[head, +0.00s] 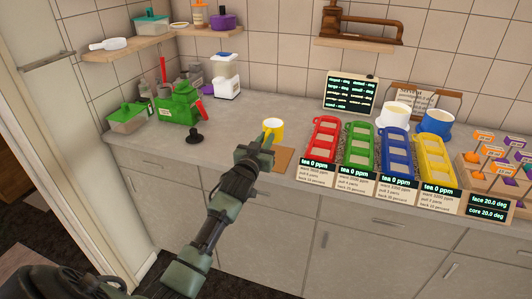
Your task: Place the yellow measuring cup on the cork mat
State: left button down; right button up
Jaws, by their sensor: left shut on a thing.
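The yellow measuring cup (274,126) is a small yellow cup with a pale inside, near the front of the grey counter. My left gripper (264,142) is shut on it, and the jaws cover its near side. The cork mat (284,159) is a flat tan piece at the counter's front edge, just to the right of and below the gripper. The gripper hides part of the mat. I cannot tell whether the cup touches the counter or is held above it. My right gripper is not in view.
Red (322,142), green (357,146), blue (395,149) and yellow (433,158) trays with labels stand right of the mat. A black knob-like item (195,137) and a green machine (181,106) stand to the left. The counter between the knob and cup is clear.

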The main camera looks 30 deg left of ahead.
pick_arm(q)
jog(key=shift+f, duration=2.55)
jog(key=c, duration=1.4)
grip_release()
jog(key=shift+f, duration=0.15)
